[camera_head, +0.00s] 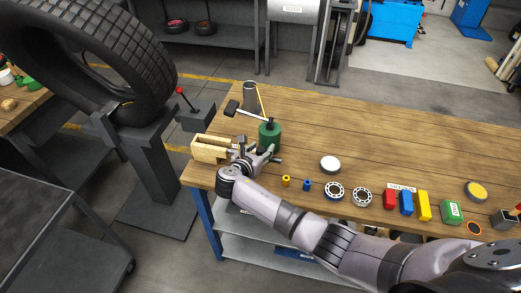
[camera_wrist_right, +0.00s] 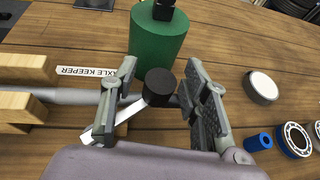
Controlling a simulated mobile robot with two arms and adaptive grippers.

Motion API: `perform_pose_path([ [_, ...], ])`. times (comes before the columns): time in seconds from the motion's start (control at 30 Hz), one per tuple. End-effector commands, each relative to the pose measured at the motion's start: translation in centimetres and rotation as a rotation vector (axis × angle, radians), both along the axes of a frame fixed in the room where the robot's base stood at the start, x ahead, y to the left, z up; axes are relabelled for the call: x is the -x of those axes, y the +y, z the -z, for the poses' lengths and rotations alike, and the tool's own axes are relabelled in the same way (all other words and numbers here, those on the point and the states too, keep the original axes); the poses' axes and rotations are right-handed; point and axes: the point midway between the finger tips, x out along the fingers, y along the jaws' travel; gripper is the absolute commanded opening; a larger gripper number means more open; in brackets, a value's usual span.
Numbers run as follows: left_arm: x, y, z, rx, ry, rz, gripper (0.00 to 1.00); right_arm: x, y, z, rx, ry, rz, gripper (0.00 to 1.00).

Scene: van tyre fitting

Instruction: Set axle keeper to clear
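The axle keeper, labelled AXLE KEEPER in the right wrist view, has a pale lever (camera_wrist_right: 118,118) with a round black knob (camera_wrist_right: 158,87). A grey axle rod (camera_wrist_right: 70,97) lies across light wooden blocks (camera_wrist_right: 20,106); the wooden cradle (camera_head: 207,149) shows at the table's left end in the head view. My right gripper (camera_wrist_right: 160,88) is open, with one finger on each side of the knob; I see a gap at the left finger, and contact at the right one is unclear. It also shows in the head view (camera_head: 257,158), hiding the lever there. My left gripper is not in view.
A green cylinder (camera_head: 269,138) with a black top stands just beyond my right gripper. A dark grey cylinder (camera_head: 250,96) stands behind it. A white disc (camera_head: 330,164), bearings (camera_head: 335,191) and coloured blocks (camera_head: 406,203) lie to the right. The table's back middle is clear.

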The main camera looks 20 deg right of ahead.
Motion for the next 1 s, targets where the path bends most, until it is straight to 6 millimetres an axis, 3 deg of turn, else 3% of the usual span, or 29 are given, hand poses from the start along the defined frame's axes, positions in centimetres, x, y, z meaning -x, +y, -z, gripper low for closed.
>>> perform_pose_path([
  [0.37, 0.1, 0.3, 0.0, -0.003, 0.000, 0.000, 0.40, 0.4, 0.4, -0.2, 0.001, 0.000, -0.001, 0.44],
  [0.8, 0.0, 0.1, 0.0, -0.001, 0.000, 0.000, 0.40, 6.1, 5.7, -3.4, -0.002, 0.000, -0.001, 0.44],
  [1.0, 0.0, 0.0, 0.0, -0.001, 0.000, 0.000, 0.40, 7.7, 7.3, -4.4, 0.000, 0.000, -0.001, 0.44],
])
